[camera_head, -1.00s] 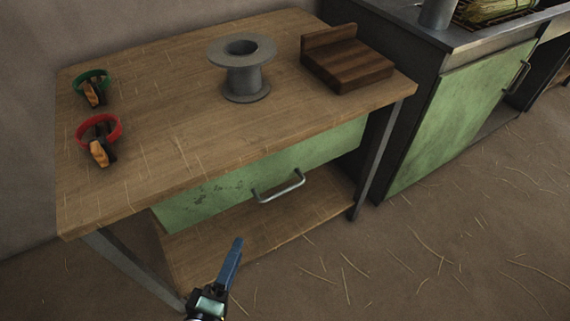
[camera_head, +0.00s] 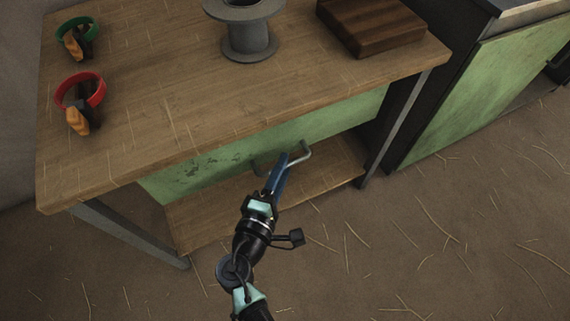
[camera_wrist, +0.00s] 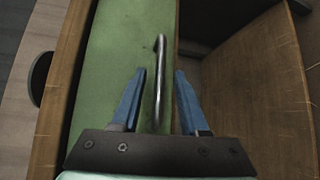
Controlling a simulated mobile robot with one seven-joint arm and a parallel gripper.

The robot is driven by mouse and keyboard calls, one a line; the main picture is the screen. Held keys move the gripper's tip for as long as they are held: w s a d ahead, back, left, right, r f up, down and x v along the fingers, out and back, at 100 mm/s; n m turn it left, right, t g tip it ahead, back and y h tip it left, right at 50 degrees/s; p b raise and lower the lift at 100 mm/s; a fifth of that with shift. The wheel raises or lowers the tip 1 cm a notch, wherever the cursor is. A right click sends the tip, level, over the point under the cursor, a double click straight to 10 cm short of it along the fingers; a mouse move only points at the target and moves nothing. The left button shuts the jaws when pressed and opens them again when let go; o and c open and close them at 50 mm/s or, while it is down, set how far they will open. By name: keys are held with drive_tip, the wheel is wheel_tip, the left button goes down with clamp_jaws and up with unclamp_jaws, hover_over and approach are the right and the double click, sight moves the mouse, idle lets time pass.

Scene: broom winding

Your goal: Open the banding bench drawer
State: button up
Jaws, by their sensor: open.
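The banding bench (camera_head: 150,120) has a wooden top and a green drawer front (camera_head: 215,165) under its front edge. The drawer looks shut. Its metal bar handle (camera_head: 304,153) is partly hidden behind my gripper in the head view. My gripper (camera_head: 279,168) is at the handle with blue fingers. In the wrist view, my gripper (camera_wrist: 160,100) is open, and the handle (camera_wrist: 160,85) runs between its two fingers, with a gap on each side. The green drawer front (camera_wrist: 115,70) fills the area behind the left finger and the handle.
On the bench stand a grey spool (camera_head: 248,35), a dark wooden block (camera_head: 372,28), and red (camera_head: 80,92) and green (camera_head: 76,30) rings with orange-handled pieces. A lower shelf (camera_head: 325,170) lies under the drawer. A green cabinet (camera_head: 490,90) stands right. The straw-strewn floor in front is clear.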

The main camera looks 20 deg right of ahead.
drive_tip(key=shift+x, duration=0.9)
drive_tip(key=shift+c, duration=0.3)
clamp_jaws()
idle(0.6)
